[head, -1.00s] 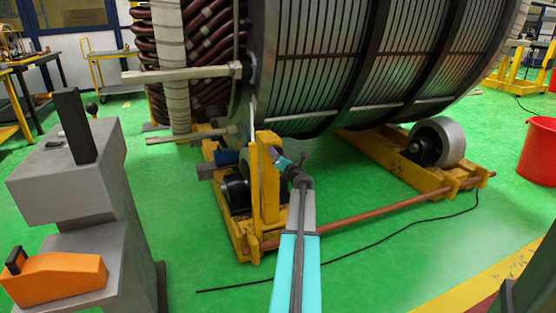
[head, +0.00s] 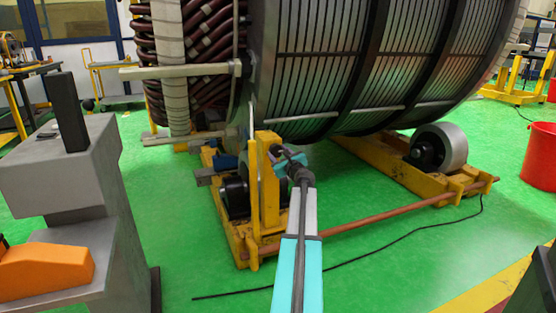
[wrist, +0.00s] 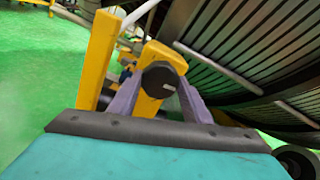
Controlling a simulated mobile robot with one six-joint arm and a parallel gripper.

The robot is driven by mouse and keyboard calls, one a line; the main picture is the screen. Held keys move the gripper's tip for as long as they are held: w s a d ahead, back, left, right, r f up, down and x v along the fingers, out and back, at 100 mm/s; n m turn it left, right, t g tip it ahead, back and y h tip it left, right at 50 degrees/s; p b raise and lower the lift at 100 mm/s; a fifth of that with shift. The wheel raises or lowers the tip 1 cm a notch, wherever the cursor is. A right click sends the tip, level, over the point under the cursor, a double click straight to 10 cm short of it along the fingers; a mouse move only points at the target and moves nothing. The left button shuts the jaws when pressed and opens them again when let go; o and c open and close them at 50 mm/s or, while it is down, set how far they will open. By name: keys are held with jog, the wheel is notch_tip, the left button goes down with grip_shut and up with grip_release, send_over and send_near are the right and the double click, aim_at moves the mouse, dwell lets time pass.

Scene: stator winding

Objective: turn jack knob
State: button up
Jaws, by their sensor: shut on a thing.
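The jack knob (wrist: 160,84) is a round black knob with a small pale mark on its face. It sits against a yellow upright of the jack stand in the wrist view. My gripper (wrist: 158,92) has its two purple-grey fingers on either side of the knob and is shut on it. In the head view my gripper (head: 283,156) is at the yellow upright (head: 266,185) below the stator's left end. The knob is too small and covered there to make out clearly.
The large slotted stator (head: 330,75) rests above a yellow roller frame (head: 395,170) with a grey roller (head: 441,147). A copper-coloured bar (head: 400,215) and a black cable (head: 370,250) lie near the floor. A grey machine (head: 60,180) stands left. A red bucket (head: 540,155) is right.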

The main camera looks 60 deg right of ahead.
jog(key=n+b, duration=0.2)
jog(key=n, duration=0.1)
jog(key=n+b, duration=0.1)
jog(key=shift+s+d+f+n+b, duration=0.1)
jog(key=shift+f+n+b, duration=0.15)
jog(key=shift+n+b, duration=0.05)
jog(key=n+b, duration=0.3)
jog(key=n, duration=0.1)
jog(key=shift+n+b, duration=0.3)
jog(key=shift+b, duration=0.1)
jog(key=n+b, duration=0.2)
jog(key=n, duration=0.1)
jog(key=shift+r+n, duration=0.1)
jog(key=shift+n, duration=0.2)
jog(key=n+b, duration=0.1)
jog(key=n, duration=0.3)
jog(key=shift+r, duration=0.15)
jog(key=shift+n, duration=0.3)
jog(key=o, duration=1.1)
jog(key=shift+c, duration=0.2)
